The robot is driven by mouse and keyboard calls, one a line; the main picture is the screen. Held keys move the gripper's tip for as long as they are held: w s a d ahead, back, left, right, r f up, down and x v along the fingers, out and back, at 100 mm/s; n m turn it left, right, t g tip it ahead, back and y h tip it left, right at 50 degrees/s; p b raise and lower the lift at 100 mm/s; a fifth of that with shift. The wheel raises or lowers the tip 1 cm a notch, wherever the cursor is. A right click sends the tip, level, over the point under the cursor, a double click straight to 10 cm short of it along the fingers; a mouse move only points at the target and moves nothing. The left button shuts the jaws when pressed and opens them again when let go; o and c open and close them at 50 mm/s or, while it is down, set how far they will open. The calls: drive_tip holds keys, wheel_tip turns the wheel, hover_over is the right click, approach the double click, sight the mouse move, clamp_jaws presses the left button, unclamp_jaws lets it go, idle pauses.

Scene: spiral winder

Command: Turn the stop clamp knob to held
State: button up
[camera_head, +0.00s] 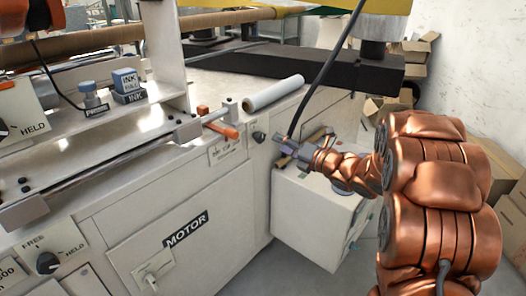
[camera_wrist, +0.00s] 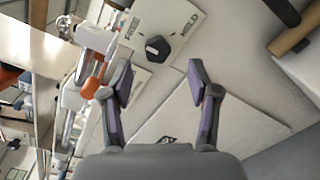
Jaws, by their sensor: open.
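A dark knob (camera_head: 259,137) sits on the right end of the machine's pale front, just left of my gripper (camera_head: 282,150). My gripper's two fingers (camera_wrist: 160,80) are spread and empty. The knob lies beyond the fingertips, between their lines and slightly left of centre, apart from both. Which label the knob points to cannot be told.
Another knob (camera_head: 47,263), marked FREE and HELD, is at the lower left; a further one (camera_head: 3,128) is at the upper left. An orange-ended lever (camera_head: 222,129) and a pale roll (camera_head: 273,93) lie above the near knob. A white box (camera_head: 312,215) stands below my gripper.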

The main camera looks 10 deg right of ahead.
sight(262, 139)
drive_tip(key=shift+n+y, duration=0.5)
drive_tip(key=shift+s+a+f+b+x, duration=0.1)
drive_tip(key=shift+f+b+x, duration=0.1)
drive_tip(key=shift+x, duration=1.1)
drive_tip(key=shift+s+a+f+b+x, duration=0.1)
drive_tip(key=shift+a+b+x, duration=0.05)
drive_tip(key=shift+x, duration=1.15)
drive_tip(key=shift+s+a+f+b+x, duration=0.1)
drive_tip(key=shift+b+x, duration=0.1)
drive_tip(key=shift+x, duration=1.05)
drive_tip(key=shift+c, duration=0.2)
clamp_jaws()
